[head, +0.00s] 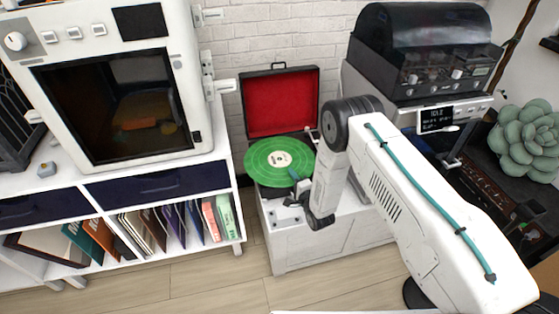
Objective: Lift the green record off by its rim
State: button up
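The green record (272,160) lies flat on the record player (281,190), a case with its red-lined lid open at the back. The record has a pale label at its centre. My gripper (297,178) is at the record's right front rim, with a small teal part showing there. The arm link hides most of the gripper, so I cannot tell whether its fingers are apart or touch the rim. The right edge of the record is close to my arm.
The player stands on a white cabinet (300,245). At left, a white shelf unit (160,256) holds record sleeves and a large white machine with a dark window (125,105). At right are a dark-hooded machine (420,50) and a succulent (527,138). Floor shows in front.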

grip_shut()
jog(key=shift+r, duration=0.1)
